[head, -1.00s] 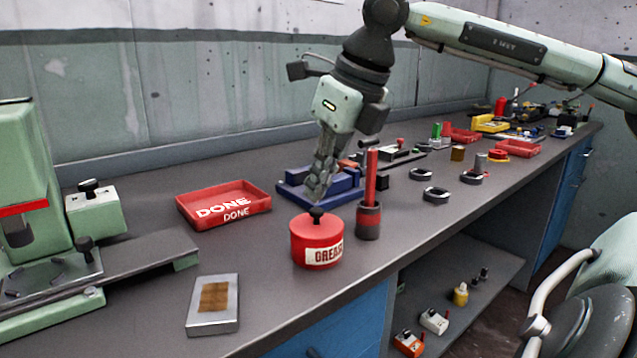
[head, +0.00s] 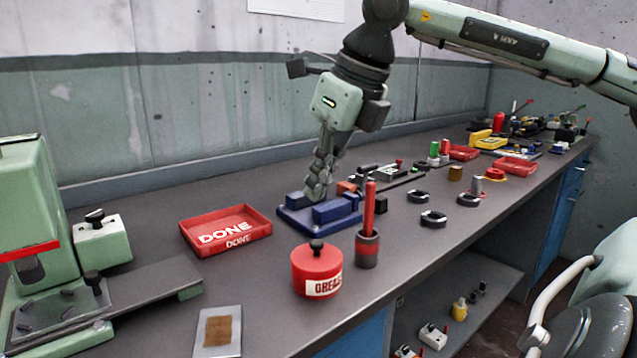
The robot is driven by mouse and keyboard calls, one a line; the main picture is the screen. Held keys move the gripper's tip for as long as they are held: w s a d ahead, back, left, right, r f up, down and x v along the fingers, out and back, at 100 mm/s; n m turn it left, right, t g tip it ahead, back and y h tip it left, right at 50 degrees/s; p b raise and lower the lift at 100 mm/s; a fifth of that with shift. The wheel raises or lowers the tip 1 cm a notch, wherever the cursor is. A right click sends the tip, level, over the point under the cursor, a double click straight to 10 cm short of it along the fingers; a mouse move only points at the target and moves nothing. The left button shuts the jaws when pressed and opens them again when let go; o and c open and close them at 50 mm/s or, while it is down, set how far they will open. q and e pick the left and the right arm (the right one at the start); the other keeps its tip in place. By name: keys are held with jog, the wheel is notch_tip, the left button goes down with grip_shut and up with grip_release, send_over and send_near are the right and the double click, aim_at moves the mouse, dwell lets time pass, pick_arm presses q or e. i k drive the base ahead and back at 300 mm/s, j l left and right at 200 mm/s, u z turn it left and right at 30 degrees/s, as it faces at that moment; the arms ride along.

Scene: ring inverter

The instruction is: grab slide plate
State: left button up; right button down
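My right gripper (head: 318,190) hangs from the arm that comes in from the upper right. It points down at a blue fixture (head: 332,212) with raised blocks, and its fingertips overlap the fixture's back edge. I cannot tell whether they touch it. The fingers are seen edge-on, so their opening is unclear. No object shows clearly between them. A flat silver plate (head: 204,344) with a brown patch lies at the front of the bench, cut by the bottom edge. I cannot tell for sure which piece is the slide plate. My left gripper is not in view.
A red grease can (head: 312,272) and a cup with a red stick (head: 367,248) stand before the fixture. A red DONE tray (head: 262,226) lies to its left. A green machine (head: 40,205) stands far left. A chair (head: 600,300) is at lower right.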

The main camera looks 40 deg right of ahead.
aim_at(219, 334)
jog(key=k, duration=1.5)
